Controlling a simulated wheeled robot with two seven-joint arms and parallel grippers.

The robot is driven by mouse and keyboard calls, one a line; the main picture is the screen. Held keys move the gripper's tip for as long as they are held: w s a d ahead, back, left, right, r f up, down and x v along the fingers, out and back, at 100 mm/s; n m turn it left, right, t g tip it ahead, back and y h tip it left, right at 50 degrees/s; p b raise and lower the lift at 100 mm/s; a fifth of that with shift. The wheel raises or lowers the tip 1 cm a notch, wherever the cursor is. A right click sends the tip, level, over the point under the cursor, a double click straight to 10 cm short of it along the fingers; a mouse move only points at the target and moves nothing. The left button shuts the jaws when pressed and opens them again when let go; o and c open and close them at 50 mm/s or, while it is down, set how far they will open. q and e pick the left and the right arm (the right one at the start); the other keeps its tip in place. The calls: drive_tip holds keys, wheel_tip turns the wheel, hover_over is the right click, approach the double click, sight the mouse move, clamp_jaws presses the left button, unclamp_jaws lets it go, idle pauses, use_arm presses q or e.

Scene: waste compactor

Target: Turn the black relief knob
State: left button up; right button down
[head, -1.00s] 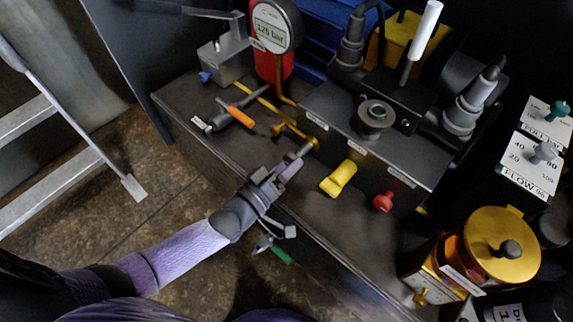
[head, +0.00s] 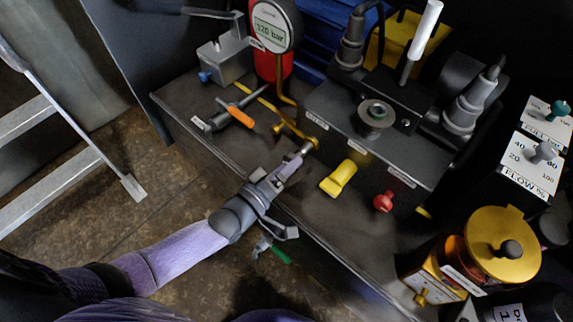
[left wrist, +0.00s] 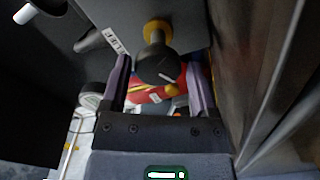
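The black relief knob (left wrist: 157,65) is a dark round knob on a brass collar (left wrist: 157,32) in the left wrist view. It sits between the two purple fingers of my left gripper (left wrist: 158,72). The fingers are spread, with a narrow gap seen on each side of the knob. In the head view my left gripper (head: 294,160) reaches the front of the dark manifold block (head: 335,133), beside a brass fitting, and hides most of the knob. My right gripper is not in view.
A yellow knob (head: 338,179) and a red knob (head: 383,202) stick out of the block to the right of my gripper. An orange-handled lever (head: 240,117) is to the left. The round gauge (head: 272,25) reads 120 bar.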

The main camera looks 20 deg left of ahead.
use_arm(q)
drive_tip(key=shift+o, duration=1.1)
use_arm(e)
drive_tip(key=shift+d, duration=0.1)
use_arm(q)
drive_tip(key=shift+s+a+r, duration=0.15)
drive_tip(key=shift+s, duration=0.2)
drive_tip(key=p+v, duration=0.3)
drive_tip(key=v, duration=0.6)
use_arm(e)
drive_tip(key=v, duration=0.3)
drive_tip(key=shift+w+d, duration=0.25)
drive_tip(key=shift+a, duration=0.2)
